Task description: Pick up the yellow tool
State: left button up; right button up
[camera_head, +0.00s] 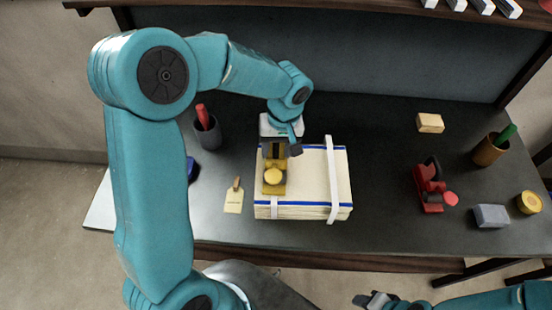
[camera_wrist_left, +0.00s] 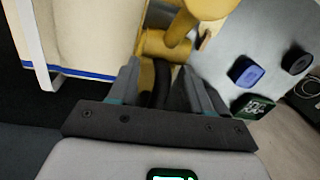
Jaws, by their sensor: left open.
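The yellow tool (camera_head: 273,187) lies at the left end of a cream cloth stack, with a round yellow knob on top and a dark part nearer my gripper. My left gripper (camera_head: 282,146) is over the tool's far end, pointing down, with its fingers apart. In the left wrist view, the tool (camera_wrist_left: 165,45) is just ahead of the open left gripper (camera_wrist_left: 160,72), and its dark part shows between the two fingers. I cannot tell whether they touch it. My right gripper (camera_head: 374,299) is at the bottom edge, away from the table; its jaws are unclear.
The cloth stack (camera_head: 312,180) has blue-edged layers and white straps. A tan tag (camera_head: 234,201) lies to its left, and a dark cup (camera_head: 208,133) with a red item stands behind. A red tool (camera_head: 430,190), grey block (camera_head: 491,215) and brown cup (camera_head: 488,152) are at right.

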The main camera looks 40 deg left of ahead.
pick_arm(q)
jog(key=shift+s+f, duration=0.15)
jog(key=shift+s, duration=0.1)
jog(key=shift+w, duration=0.2)
jog(key=c, duration=0.9)
jog(key=shift+s, duration=0.1)
grip_shut()
